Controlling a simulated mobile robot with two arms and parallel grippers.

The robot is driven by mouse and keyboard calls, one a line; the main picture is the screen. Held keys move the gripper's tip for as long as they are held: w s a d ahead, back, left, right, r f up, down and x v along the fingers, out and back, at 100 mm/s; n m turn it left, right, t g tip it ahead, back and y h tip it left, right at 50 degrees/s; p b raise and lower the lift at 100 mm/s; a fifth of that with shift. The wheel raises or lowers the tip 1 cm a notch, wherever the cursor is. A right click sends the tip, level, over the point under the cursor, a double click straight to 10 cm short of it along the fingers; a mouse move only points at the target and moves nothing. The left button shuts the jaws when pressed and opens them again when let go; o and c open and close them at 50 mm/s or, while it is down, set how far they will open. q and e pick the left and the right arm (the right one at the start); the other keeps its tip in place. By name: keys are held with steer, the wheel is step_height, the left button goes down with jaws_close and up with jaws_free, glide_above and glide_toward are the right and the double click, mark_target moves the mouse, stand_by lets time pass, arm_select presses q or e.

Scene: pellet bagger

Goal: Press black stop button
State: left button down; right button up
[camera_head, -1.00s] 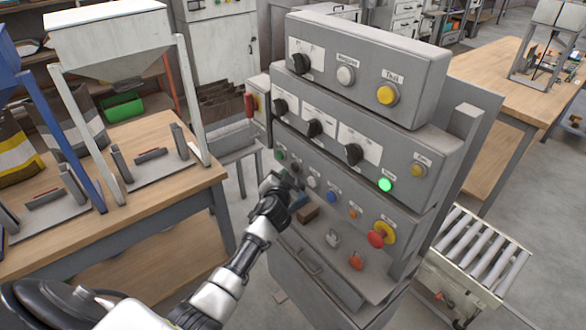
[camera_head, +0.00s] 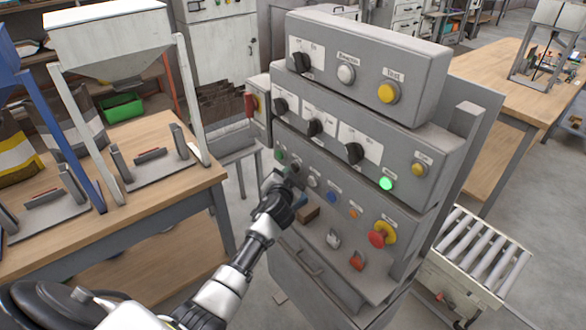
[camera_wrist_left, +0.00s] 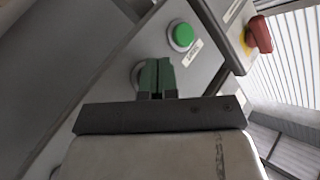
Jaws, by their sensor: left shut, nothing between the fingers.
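The black stop button (camera_head: 296,168) sits in the lower button row of the grey control panel (camera_head: 322,168), just right of the green button (camera_head: 281,155). My left gripper (camera_head: 284,180) is shut and empty, with its tips at the panel face right by the black button. In the left wrist view, the shut fingers (camera_wrist_left: 156,76) cover most of a button with a grey ring (camera_wrist_left: 137,73). The green button (camera_wrist_left: 182,36) is beside them there. I cannot tell whether the fingertips touch the black button. My right gripper is not in view.
To the right in the row are white, blue (camera_head: 332,196) and orange buttons and a red emergency knob (camera_head: 382,234). A ledge below holds a brown block (camera_head: 307,214). A red-handled switch (camera_head: 250,105) is at the panel's left. A roller conveyor (camera_head: 480,250) stands at right.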

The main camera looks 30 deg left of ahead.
arm_select(q)
steer(key=shift+w+d, duration=0.15)
steer(key=shift+w, duration=0.15)
steer(key=shift+s, duration=0.15)
stand_by(0.3)
steer(key=shift+s+a, duration=0.3)
steer(key=shift+s, duration=0.3)
steer(key=s, duration=0.1)
steer(key=s+a+p, duration=0.1)
steer(key=s, duration=0.1)
steer(key=s+a+p, duration=0.1)
steer(key=s, duration=0.1)
steer(key=shift+s+a, duration=0.15)
steer(key=shift+s, duration=0.1)
stand_by(0.4)
